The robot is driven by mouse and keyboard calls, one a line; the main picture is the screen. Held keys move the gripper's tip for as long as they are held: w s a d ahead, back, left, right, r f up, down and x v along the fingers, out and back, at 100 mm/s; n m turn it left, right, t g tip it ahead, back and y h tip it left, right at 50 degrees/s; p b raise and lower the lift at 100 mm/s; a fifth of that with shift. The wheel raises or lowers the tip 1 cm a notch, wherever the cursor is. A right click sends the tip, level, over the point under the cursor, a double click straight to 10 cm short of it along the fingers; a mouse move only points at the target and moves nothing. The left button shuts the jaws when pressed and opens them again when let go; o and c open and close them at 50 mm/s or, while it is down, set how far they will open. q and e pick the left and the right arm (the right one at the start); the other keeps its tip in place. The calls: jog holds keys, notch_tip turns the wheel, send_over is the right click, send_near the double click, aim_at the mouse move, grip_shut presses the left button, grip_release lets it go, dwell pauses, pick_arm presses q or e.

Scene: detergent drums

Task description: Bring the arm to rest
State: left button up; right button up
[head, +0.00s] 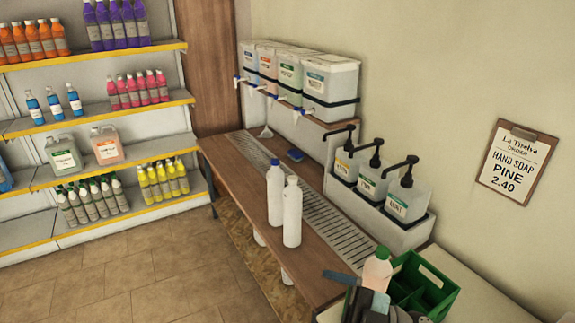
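My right gripper (361,291) is at the bottom of the head view, at the near end of the wooden counter. Its two blue-grey fingers look spread apart. My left gripper is not in view.
Two white bottles (292,212) (274,195) stand on the counter (233,163) by the drain grate (325,222). Pump jugs (408,196) stand behind in a holder. Tapped drums (330,78) sit on a ledge. Shelves of bottles fill the left.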

jog(key=w+d+f+m+t+h, duration=0.2)
jog(key=d+f+m+t+h, duration=0.6)
jog(key=f+m+t+h, duration=0.65)
jog(key=s+d+f+m+g+h, duration=0.2)
jog(key=s+f+g, duration=0.1)
jog(key=s+f, duration=0.2)
jog(key=s+d+f+m+g+h+p, duration=0.1)
jog(key=s+d+f+m+g+h, duration=0.1)
jog(key=s+f, duration=0.4)
notch_tip(320, 180, down, 3)
jog(key=shift+s+d+f+m+g, duration=0.1)
jog(key=shift+s+d+m+g, duration=0.15)
jog(key=shift+d+m+g, duration=0.5)
jog(key=shift+a, duration=0.15)
